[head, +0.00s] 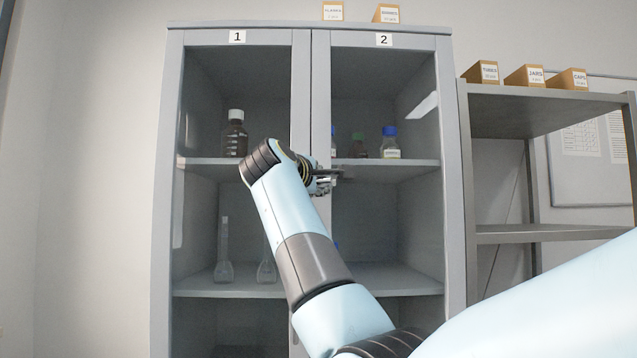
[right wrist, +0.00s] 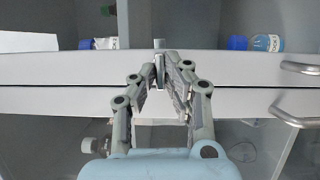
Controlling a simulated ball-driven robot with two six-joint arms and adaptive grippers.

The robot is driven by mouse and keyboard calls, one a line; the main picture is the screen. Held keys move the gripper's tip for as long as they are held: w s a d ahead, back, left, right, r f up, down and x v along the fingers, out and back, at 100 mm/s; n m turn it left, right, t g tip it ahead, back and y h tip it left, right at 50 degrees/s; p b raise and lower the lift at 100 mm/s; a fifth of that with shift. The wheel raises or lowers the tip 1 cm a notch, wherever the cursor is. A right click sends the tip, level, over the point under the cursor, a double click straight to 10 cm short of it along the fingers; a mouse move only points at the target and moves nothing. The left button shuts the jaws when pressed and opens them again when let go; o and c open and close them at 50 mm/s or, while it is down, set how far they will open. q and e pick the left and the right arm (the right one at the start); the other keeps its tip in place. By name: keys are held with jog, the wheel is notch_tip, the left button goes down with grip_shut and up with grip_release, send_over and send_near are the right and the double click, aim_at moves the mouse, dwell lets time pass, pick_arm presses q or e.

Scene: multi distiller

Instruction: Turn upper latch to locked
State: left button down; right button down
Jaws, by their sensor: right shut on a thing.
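The grey two-door glass cabinet (head: 312,70) stands ahead with both doors closed. My right gripper (head: 333,176) is at the meeting edges of the doors, about the height of the upper shelf. In the right wrist view my right gripper (right wrist: 160,68) is shut on a small grey piece, the upper latch (right wrist: 159,72), at the door frames. The fingers cover most of it, so its exact angle is hard to tell. In the head view the latch is hidden behind the gripper and wrist. My left gripper is not in view.
Two door handles (right wrist: 300,68) lie to the right in the right wrist view. Bottles, one a dark bottle (head: 235,138), and flasks (head: 224,262) stand inside behind the glass. A grey shelf rack (head: 535,100) with labelled boxes stands right of the cabinet.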

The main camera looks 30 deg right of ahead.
jog(key=shift+f+n+b, duration=0.3)
jog(key=shift+n+b, duration=0.5)
jog(key=shift+n, duration=0.1)
jog(key=shift+n+t+h+b, duration=0.3)
jog(key=shift+n+t+b, duration=0.25)
jog(key=shift+n, duration=0.35)
jog(key=shift+d+n+t, duration=0.1)
jog(key=shift+n+t, duration=0.45)
jog(key=shift+n, duration=0.45)
jog(key=n+t, duration=0.1)
jog(key=n, duration=0.2)
jog(key=n+t+p, duration=0.1)
jog(key=n, duration=0.2)
jog(key=shift+s+d+r+n+t, duration=0.1)
jog(key=shift+n+t, duration=0.3)
jog(key=n+t+y+p, duration=0.1)
jog(key=n+p, duration=0.2)
jog(key=n+t+y+p, duration=0.1)
jog(key=n+p, duration=0.2)
jog(key=n, duration=0.1)
jog(key=shift+d+r+t+y, duration=0.1)
jog(key=shift+t+y, duration=0.2)
jog(key=shift+t, duration=0.1)
jog(key=shift+s+n+t+y+p, duration=0.1)
jog(key=shift+n+t+y+p, duration=0.45)
jog(key=shift+n+p, duration=0.85)
